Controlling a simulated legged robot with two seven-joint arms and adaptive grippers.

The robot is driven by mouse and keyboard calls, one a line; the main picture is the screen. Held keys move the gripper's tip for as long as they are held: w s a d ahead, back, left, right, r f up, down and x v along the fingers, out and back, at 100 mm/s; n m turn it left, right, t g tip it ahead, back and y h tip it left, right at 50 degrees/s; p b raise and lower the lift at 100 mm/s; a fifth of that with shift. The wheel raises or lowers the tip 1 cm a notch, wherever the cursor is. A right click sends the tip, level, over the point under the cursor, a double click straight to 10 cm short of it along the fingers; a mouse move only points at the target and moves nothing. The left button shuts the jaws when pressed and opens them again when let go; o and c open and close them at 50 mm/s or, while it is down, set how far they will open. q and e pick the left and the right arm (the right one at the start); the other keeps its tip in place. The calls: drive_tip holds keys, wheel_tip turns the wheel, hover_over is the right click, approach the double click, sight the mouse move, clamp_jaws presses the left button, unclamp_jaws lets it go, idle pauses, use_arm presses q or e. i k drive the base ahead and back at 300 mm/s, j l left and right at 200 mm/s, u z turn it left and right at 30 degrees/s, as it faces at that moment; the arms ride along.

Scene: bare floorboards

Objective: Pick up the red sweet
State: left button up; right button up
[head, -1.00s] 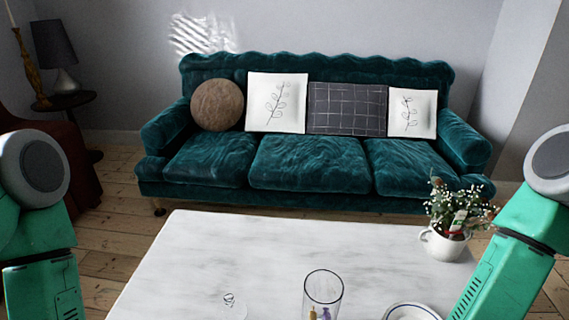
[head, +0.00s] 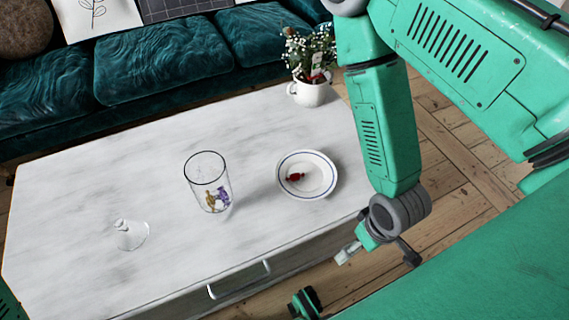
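The red sweet (head: 295,177) lies in a white dish with a blue line round its rim (head: 320,190), on the marble-topped table. A clear glass (head: 205,172) left of the dish holds a gold and a purple sweet at its bottom. My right arm hangs down at the right. Its gripper (head: 376,256) is below and to the right of the dish, beyond the table's front edge and apart from the sweet. Its fingers are small and partly hidden, so I cannot tell whether they are open. My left gripper is out of view.
A clear glass lid-like piece (head: 130,234) lies at the left of the table (head: 75,195). A white cup with a flowering plant (head: 311,92) stands at the back right corner. A teal sofa (head: 150,62) is behind. The table's front has a metal handle (head: 240,279).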

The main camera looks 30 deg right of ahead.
sight(294, 177)
drive_tip(key=k+l+z, duration=0.1)
drive_tip(key=l+z, duration=0.6)
drive_tip(key=l, duration=0.15)
drive_tip(key=l+z, duration=0.35)
drive_tip(key=l, duration=0.1)
